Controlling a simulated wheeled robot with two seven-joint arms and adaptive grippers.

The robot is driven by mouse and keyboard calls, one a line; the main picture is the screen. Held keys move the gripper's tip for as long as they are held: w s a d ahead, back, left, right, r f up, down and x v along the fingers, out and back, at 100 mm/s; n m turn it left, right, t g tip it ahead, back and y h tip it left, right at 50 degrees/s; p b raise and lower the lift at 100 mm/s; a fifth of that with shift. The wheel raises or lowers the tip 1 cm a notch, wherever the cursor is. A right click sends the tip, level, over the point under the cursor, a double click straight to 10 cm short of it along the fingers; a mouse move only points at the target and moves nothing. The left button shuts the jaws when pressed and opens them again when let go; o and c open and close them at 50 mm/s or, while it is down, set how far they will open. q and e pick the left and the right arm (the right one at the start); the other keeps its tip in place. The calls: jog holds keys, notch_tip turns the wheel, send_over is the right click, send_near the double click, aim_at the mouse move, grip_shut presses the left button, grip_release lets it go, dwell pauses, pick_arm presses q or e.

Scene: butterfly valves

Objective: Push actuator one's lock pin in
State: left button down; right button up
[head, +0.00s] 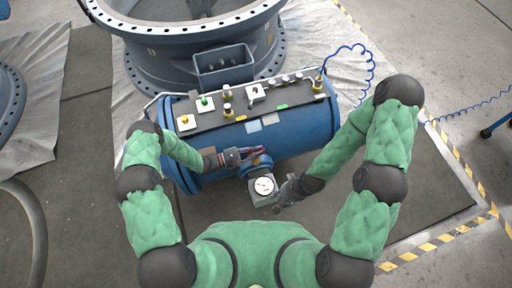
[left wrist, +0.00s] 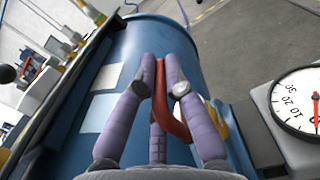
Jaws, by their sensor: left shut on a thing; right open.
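The blue cylindrical actuator body (head: 290,132) lies across the middle of the head view. My left gripper (head: 258,153) is low over its front side, left of and above a grey box with a round white gauge (head: 264,185). In the left wrist view my left gripper (left wrist: 161,68) has its purple fingers closed on a red curved handle (left wrist: 172,117). The handle's lower end runs behind the right finger toward a yellow part. My right gripper (head: 284,198) is open, just right of the gauge box; its fingers are small here. I cannot tell which part is the lock pin.
A dark panel (head: 240,120) on the cylinder's top carries several small knobs and switches, including a green one (head: 205,102) and a yellow one (head: 186,120). A large grey flanged ring (head: 190,50) stands behind. A blue coiled hose (head: 358,62) rises at the right end.

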pick_arm(q)
jog(key=c, duration=1.6)
grip_release()
jog(key=shift+s+d+f, duration=0.1)
jog(key=shift+f, duration=0.2)
jog(key=shift+o, duration=1.4)
jog(key=shift+a, duration=0.45)
jog(key=v, duration=1.1)
jog(key=shift+r, duration=0.2)
